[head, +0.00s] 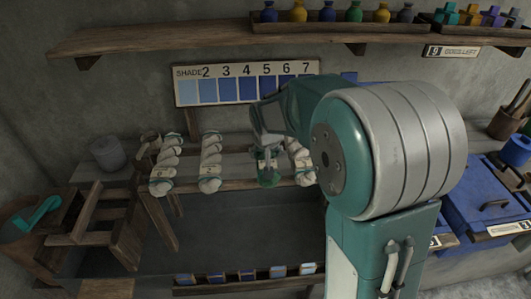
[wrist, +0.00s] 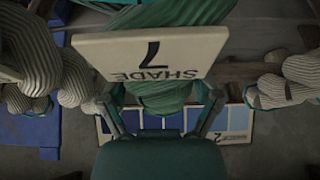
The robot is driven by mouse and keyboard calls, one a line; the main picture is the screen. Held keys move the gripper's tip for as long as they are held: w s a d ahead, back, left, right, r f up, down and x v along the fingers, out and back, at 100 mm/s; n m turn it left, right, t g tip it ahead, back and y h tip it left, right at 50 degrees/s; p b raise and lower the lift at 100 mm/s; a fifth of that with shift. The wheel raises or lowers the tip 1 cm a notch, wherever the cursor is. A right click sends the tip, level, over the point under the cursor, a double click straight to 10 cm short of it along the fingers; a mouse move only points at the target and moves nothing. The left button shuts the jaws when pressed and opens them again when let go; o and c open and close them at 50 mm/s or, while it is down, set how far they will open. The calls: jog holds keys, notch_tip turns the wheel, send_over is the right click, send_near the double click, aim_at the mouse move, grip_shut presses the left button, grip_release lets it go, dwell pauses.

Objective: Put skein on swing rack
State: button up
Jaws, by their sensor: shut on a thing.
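My gripper (head: 266,158) is shut on a teal-green skein (head: 269,181) over the wooden swing rack (head: 232,185). In the wrist view the skein (wrist: 168,98) shows ribbed teal strands between the two grey fingers (wrist: 162,118). A pale tag (wrist: 150,52) reading SHADE 7 covers part of it. White twisted skeins hang on the rack to the left (head: 165,163), (head: 210,162) and just to the right (head: 302,163) of the held one. My arm hides the rack's right part. I cannot tell whether the held skein touches the rack bar.
A shade chart (head: 246,84) with blue swatches stands behind the rack. A shelf (head: 200,35) with small bottles runs above. A dark vat (head: 240,225) lies below. A grey pot (head: 108,152) stands left, and blue bins (head: 485,205) stand right.

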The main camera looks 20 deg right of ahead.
jog(key=o, duration=1)
